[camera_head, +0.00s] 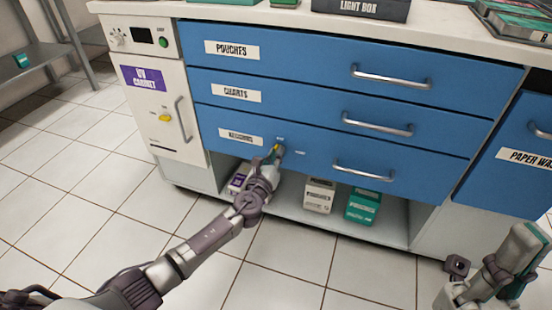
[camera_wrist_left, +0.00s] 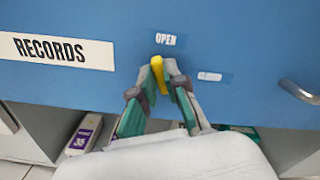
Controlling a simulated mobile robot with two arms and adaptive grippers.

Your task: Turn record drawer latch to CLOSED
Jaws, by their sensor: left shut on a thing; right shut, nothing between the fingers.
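The yellow record drawer latch (camera_wrist_left: 158,74) is on the blue records drawer (camera_wrist_left: 110,97), to the right of its RECORDS label (camera_wrist_left: 56,50). It stands close to upright, below the OPEN mark (camera_wrist_left: 165,39). The CLOSED mark (camera_wrist_left: 209,76), too small to read clearly, is to the right of the latch. My left gripper (camera_wrist_left: 163,76) is shut on the latch. In the head view my left gripper (camera_head: 274,156) reaches the bottom drawer and partly hides the latch. My right gripper (camera_head: 457,266) is at the lower right, away from the drawers, shut and empty.
Drawers labelled POUCHES (camera_head: 300,58) and CHARTS (camera_head: 290,99) are above. Metal handles (camera_head: 364,172) stick out on the right. Boxes, including a white one (camera_head: 319,195) and a green one (camera_head: 363,205), stand on the shelf below. The tiled floor in front is clear.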

